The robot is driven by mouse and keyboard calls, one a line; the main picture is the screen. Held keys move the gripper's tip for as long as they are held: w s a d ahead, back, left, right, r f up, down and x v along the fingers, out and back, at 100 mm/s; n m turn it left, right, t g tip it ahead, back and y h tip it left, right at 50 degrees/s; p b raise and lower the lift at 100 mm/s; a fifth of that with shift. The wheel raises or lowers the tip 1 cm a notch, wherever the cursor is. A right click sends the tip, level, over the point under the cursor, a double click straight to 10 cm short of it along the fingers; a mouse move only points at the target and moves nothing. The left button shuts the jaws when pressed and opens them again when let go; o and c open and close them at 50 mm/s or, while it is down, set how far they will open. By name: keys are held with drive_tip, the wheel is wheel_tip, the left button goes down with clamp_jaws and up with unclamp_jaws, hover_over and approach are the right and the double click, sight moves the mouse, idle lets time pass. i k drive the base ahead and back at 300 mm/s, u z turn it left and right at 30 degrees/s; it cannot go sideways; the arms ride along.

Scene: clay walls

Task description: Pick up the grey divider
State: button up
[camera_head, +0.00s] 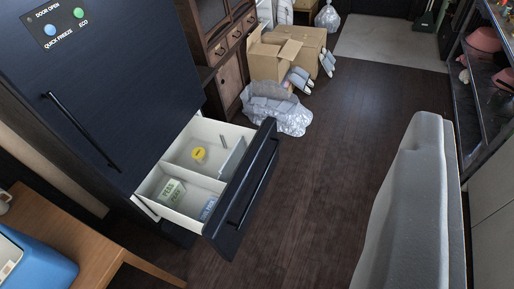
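A pale grey panel, which looks like the grey divider (233,157), stands upright in the open drawer (262,180) of the dark fridge-freezer. It is in the far compartment, close to the drawer front. A white partition (192,174) splits the drawer into a far and a near compartment. A yellow round item (198,154) sits in the far compartment. A pale green labelled box (171,192) and a small bluish item (208,208) lie in the near compartment. My gripper is not in view.
The drawer juts into the dark wooden floor (310,170), which is clear in the middle. A grey padded seat back (412,200) stands at right. A plastic bag (277,108), cardboard boxes (285,50) and slippers are at the back. A wooden table (75,235) is at lower left.

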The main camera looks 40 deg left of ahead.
sight(228, 167)
drive_tip(key=u, duration=0.4)
drive_tip(key=i, duration=1.2)
drive_tip(key=u, duration=0.8)
drive_tip(key=k, duration=0.7)
drive_tip(key=u, duration=0.25)
drive_tip(key=i, duration=0.75)
drive_tip(key=z, duration=0.05)
